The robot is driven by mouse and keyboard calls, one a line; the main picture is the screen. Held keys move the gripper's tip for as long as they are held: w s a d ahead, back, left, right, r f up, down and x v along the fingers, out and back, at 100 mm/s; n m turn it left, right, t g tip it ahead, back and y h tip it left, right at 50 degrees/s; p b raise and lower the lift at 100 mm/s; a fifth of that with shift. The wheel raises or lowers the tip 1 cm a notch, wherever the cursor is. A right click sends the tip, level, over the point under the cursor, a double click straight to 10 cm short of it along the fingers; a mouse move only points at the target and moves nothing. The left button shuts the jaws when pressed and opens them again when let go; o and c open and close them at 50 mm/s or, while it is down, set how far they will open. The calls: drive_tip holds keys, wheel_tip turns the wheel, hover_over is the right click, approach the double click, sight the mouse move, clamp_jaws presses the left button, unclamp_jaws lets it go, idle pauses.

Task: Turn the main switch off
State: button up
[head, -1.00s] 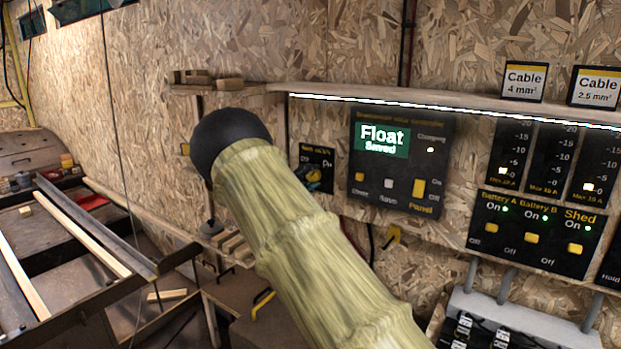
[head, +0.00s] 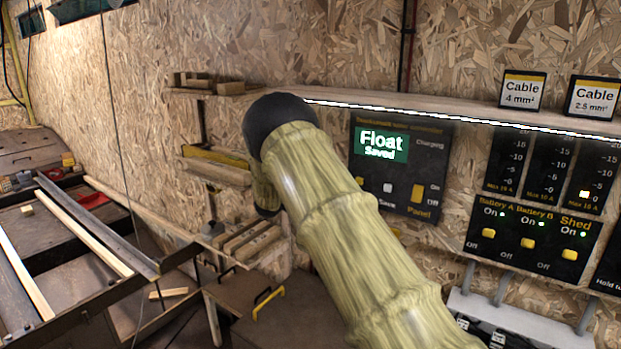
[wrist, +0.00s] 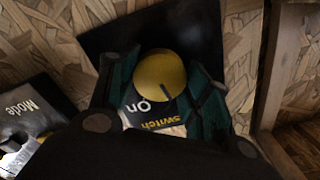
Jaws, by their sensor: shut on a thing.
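The main switch is a round yellow knob (wrist: 160,68) on a dark plate (wrist: 108,38) in the wrist view. My gripper (wrist: 163,84) has its green fingers on both sides of the knob, shut on it. A dark mark shows near the knob's lower right edge. The words "On" and "switch" appear upside down just below it. The "Off" marking is not visible there. In the head view my arm hides the switch and my gripper.
A controller panel (head: 365,188) reading "Float Saved" is right of my arm. Farther right is a battery switch panel (head: 487,249) below bar meters. A wooden shelf (head: 450,104) runs above. In the wrist view, a "Mode" panel (wrist: 25,115) is left and a wooden post (wrist: 283,65) right.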

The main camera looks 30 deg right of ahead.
drive_tip(key=shift+n+p, duration=1.5)
drive_tip(key=shift+n, duration=1.9)
drive_tip(key=shift+f, duration=0.1)
drive_tip(key=o, duration=1)
drive_tip(key=shift+o, duration=0.2)
drive_tip(key=v, duration=1.2)
